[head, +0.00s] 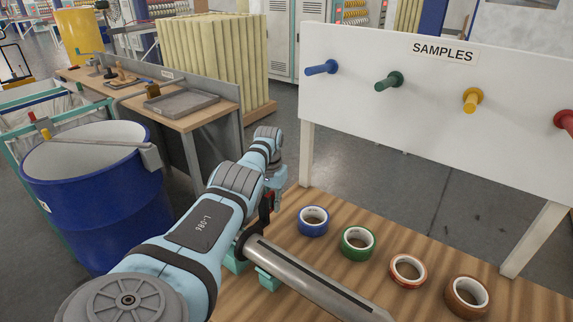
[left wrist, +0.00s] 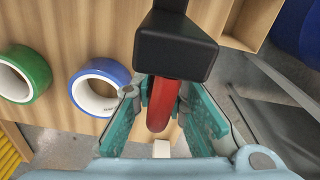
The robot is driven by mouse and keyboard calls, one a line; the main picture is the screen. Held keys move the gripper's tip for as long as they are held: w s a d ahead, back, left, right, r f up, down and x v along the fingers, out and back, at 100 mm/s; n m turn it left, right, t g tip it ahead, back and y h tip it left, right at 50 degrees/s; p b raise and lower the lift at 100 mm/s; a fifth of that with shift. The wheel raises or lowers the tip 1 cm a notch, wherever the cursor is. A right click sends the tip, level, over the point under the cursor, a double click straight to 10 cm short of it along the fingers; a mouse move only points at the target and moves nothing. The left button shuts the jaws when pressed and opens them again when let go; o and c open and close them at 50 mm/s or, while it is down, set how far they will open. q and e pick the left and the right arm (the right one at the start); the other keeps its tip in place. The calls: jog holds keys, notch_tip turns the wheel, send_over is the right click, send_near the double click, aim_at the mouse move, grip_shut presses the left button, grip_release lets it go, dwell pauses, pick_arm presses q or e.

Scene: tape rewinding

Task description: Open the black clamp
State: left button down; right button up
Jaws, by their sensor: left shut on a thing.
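The black clamp (head: 264,214) stands at the far left end of a grey metal shaft (head: 312,275), partly hidden by my left arm. In the left wrist view its black body (left wrist: 176,45) is large at the top, and its red lever (left wrist: 162,104) points down from it. My left gripper (head: 274,184) is at the clamp. In the left wrist view the teal fingers of the left gripper (left wrist: 165,98) are on both sides of the red lever and shut on it. My right gripper is not in view.
Blue (head: 313,221), green (head: 357,243), red (head: 408,271) and brown (head: 466,296) tape rolls lie on the wooden table (head: 335,268). A white SAMPLES board (head: 430,90) with coloured pegs stands behind. A blue drum (head: 100,200) is left of my arm.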

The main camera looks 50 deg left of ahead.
pick_arm(q)
jog(key=shift+d+f, duration=0.2)
jog(key=shift+f, duration=0.05)
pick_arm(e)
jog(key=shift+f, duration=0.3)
pick_arm(q)
jog(key=c, duration=1.9)
grip_release()
jog(key=shift+c, duration=0.2)
jog(key=shift+o, duration=1.3)
jog(key=shift+w+r+g, duration=0.1)
jog(key=shift+g, duration=0.2)
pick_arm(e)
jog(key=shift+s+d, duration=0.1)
pick_arm(q)
jog(key=shift+a+r, duration=0.1)
jog(key=shift+r, duration=0.15)
notch_tip(320, 180, up, 12)
jog(key=shift+f, duration=0.15)
